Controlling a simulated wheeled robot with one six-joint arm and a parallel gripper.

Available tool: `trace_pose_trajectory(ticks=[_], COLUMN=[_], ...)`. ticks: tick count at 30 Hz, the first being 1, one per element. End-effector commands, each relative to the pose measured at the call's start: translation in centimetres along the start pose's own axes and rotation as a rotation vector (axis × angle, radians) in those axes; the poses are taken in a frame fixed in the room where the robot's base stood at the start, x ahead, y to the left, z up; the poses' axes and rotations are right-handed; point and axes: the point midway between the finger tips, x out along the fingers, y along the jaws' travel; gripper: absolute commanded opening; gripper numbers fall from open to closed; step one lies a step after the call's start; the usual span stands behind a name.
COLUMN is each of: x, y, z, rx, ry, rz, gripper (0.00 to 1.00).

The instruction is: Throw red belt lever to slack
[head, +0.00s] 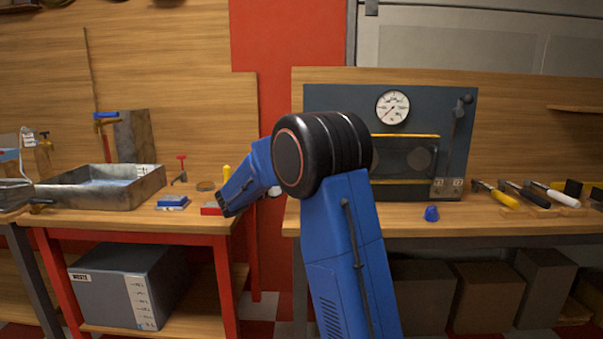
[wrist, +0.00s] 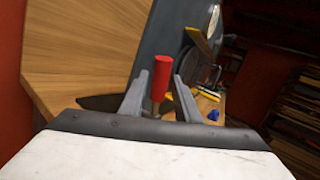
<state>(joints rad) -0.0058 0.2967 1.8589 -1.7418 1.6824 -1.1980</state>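In the wrist view a red cylindrical handle (wrist: 162,68), which looks like the belt lever, stands nearly upright on a thinner stem. My gripper (wrist: 161,80) is open, its two grey fingers on either side of the handle in the picture. A gap shows beside the stem, and nothing is clamped. I cannot tell whether the handle is between the fingertips or just beyond them. In the head view the handle and my fingers are hidden behind my arm's black joint. The dark panel (head: 350,100) stands behind my arm, and also shows in the wrist view (wrist: 172,32).
The panel carries a gauge (head: 393,107) and a grey lever (head: 457,125) at its right. A blue cap (head: 431,213) and several tools lie on the right bench (head: 500,225). A metal tray (head: 100,187) and a red T-handled tool (head: 181,167) are on the left bench.

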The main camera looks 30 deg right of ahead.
Motion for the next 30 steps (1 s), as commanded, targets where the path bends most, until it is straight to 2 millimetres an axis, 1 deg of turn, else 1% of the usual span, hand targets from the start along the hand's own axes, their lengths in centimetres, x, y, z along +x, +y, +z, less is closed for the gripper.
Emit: trace_pose_trajectory(ticks=[5, 22, 27, 30], x=[-2.2, -13.4, -15.8, -16.6], y=[0.1, 0.1, 0.1, 0.1], z=[0.0, 0.0, 0.0, 0.0], rx=[0.0, -0.001, -0.001, -0.001], ry=[-0.001, -0.001, -0.001, -0.001], rz=[0.003, 0.005, 0.004, 0.002], gripper=[0.29, 0.29, 0.29, 0.29])
